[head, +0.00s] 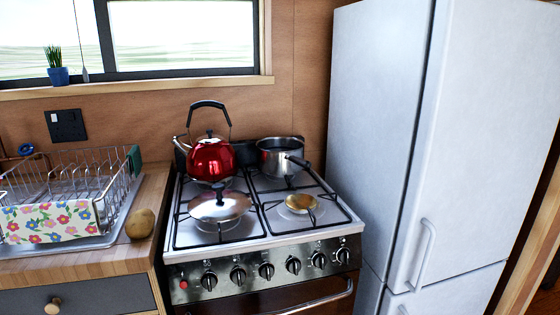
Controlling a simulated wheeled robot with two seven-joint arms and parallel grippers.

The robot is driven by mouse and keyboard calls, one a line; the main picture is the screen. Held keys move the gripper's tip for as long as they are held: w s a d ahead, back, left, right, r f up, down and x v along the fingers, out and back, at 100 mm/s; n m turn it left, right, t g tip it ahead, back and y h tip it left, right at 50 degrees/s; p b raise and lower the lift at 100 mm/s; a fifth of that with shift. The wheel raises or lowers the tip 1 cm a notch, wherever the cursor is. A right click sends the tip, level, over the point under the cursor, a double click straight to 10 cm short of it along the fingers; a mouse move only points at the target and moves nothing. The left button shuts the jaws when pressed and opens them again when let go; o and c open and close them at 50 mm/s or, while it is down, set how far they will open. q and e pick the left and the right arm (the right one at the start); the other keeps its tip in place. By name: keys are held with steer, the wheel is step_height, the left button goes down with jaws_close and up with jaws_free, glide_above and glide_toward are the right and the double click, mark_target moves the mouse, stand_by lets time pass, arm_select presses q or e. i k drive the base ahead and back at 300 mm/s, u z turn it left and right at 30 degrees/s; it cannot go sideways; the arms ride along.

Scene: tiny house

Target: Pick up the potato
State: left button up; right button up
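The potato (140,223) is brown and oval. It sits on the wooden counter (152,200) in the head view, at the counter's right front part, between the dish rack and the stove. Nothing covers it. Neither of my grippers shows in the head view.
A wire dish rack (75,178) with a flowered cloth (48,221) stands left of the potato. The stove (262,267) on the right holds a red kettle (212,158), a pot (279,157) and a lidded pan (220,206). A tall fridge (378,120) stands further right.

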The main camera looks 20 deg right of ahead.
mark_target(141, 223)
steer(key=k, duration=0.5)
steer(key=u, duration=1.35)
steer(key=i, duration=1.2)
steer(key=z, duration=0.55)
